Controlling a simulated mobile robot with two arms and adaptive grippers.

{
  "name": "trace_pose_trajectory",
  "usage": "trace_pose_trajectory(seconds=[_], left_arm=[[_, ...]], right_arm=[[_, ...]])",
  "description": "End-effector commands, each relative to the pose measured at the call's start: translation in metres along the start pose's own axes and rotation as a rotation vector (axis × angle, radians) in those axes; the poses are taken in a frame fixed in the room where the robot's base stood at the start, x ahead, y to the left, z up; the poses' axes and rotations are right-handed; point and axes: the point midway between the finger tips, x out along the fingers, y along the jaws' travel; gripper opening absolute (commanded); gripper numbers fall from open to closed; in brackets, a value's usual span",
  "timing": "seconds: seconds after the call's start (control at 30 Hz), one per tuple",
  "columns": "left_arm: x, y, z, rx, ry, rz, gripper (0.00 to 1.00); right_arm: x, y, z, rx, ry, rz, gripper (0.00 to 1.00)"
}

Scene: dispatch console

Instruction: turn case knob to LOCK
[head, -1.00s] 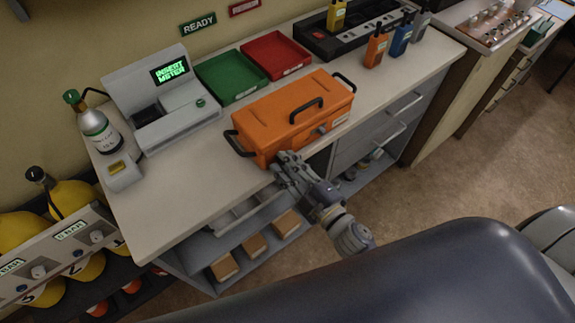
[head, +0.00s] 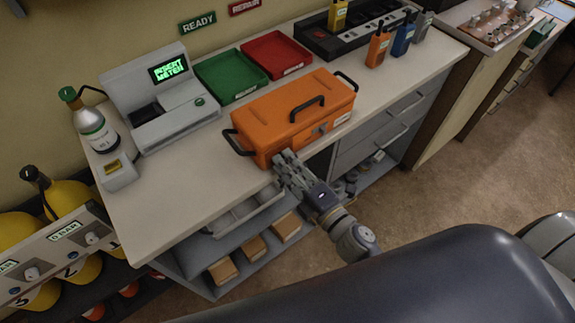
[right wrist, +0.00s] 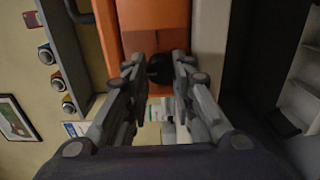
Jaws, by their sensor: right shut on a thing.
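The orange case (head: 275,112) lies closed on the worktop in the head view, with a black handle on its lid and one at each end. My right gripper (head: 282,162) is at the near front face of the case, towards its left end. In the right wrist view the fingers (right wrist: 157,64) are shut on a small dark knob (right wrist: 158,70) against the orange case wall (right wrist: 155,15). The knob's marks and pointer cannot be read, and in the head view my fingers hide it. My left gripper is not in view.
Behind the case are a green tray (head: 228,78) and a red tray (head: 281,55). A grey meter station (head: 170,118) and a gas bottle (head: 97,133) stand at left. Radios (head: 378,48) stand at back right. The worktop's front left (head: 165,215) is clear.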

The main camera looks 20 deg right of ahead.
Motion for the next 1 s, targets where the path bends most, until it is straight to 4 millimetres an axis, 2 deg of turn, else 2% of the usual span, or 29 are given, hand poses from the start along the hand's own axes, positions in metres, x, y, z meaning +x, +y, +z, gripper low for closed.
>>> trace_pose_trajectory(seconds=[0.4,0.43,0.5,0.53,0.87,1.0], left_arm=[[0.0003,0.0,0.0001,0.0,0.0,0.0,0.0],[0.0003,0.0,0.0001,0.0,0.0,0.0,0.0],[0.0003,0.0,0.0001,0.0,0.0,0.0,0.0],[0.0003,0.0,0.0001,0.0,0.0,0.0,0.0],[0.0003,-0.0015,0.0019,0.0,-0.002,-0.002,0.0],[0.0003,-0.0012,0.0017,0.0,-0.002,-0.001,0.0]], right_arm=[[-0.0001,-0.0002,-0.0006,-0.008,0.002,0.0,0.0],[-0.0001,-0.0002,-0.0006,-0.008,0.002,0.0,0.26],[-0.0001,-0.0003,-0.0006,-0.008,0.002,0.0,0.41],[-0.0001,-0.0003,-0.0005,-0.008,0.001,-0.001,0.43],[-0.0009,-0.0009,-0.0003,-0.006,0.0,-0.002,0.43],[-0.0095,-0.0019,-0.0002,-0.004,-0.001,-0.005,0.43]])
